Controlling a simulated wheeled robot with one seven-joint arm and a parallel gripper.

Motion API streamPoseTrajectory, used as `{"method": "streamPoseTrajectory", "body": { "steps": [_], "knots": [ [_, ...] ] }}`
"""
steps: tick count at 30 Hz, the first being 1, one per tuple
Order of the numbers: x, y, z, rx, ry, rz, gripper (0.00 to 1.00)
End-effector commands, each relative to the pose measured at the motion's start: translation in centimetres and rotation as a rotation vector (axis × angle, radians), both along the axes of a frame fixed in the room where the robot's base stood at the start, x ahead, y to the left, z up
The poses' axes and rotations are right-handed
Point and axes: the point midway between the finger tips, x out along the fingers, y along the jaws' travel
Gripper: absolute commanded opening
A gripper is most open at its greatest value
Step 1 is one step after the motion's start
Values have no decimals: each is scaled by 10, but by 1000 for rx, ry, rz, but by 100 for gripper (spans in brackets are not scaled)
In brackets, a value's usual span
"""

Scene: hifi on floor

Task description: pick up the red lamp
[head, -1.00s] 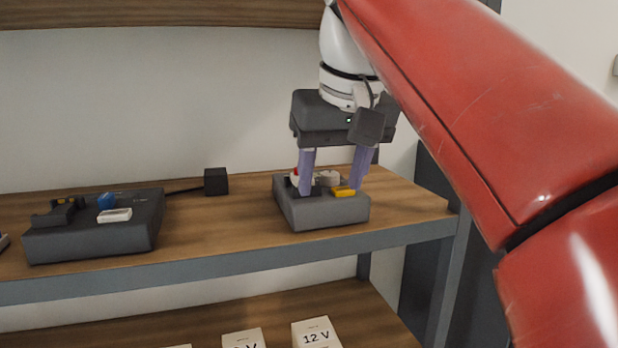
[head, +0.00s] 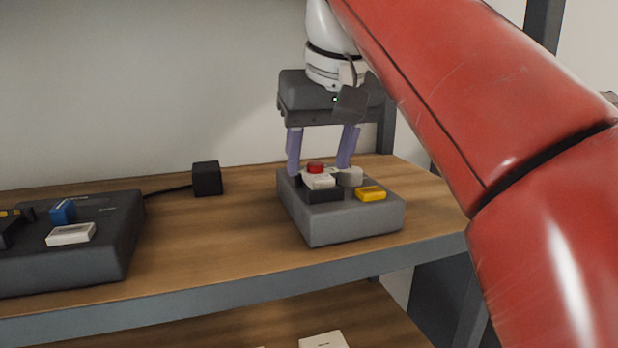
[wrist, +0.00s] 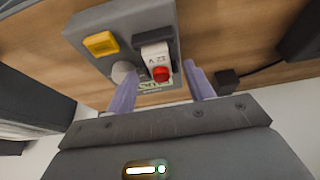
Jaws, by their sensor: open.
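The red lamp (head: 315,168) is a small round red cap on a white block (head: 319,181), set against a black piece on a grey box (head: 350,224) on the shelf. In the wrist view the red lamp (wrist: 161,74) shows at the end of the white block, near the line between the fingertips. My gripper (head: 319,170) is open, pointing down, its two purple fingers apart at the rear of the box. In the wrist view my gripper (wrist: 160,82) has one finger on each side of the lamp, with nothing held. Whether the fingertips touch the box cannot be told.
A yellow block (head: 370,194) and a round grey knob (head: 350,177) sit on the same box. A dark case (head: 110,245) with blue and white pieces stands left, cabled to a black cube (head: 207,179). Bare wood (head: 215,235) lies between.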

Motion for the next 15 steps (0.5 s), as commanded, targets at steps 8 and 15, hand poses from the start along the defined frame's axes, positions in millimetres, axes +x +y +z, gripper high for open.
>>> {"method": "streamPoseTrajectory", "body": {
  "steps": [8,15],
  "knots": [
    [-3,0,-15,1,-4,-1,53],
    [-3,0,-14,0,-4,0,36]
  ]
}}
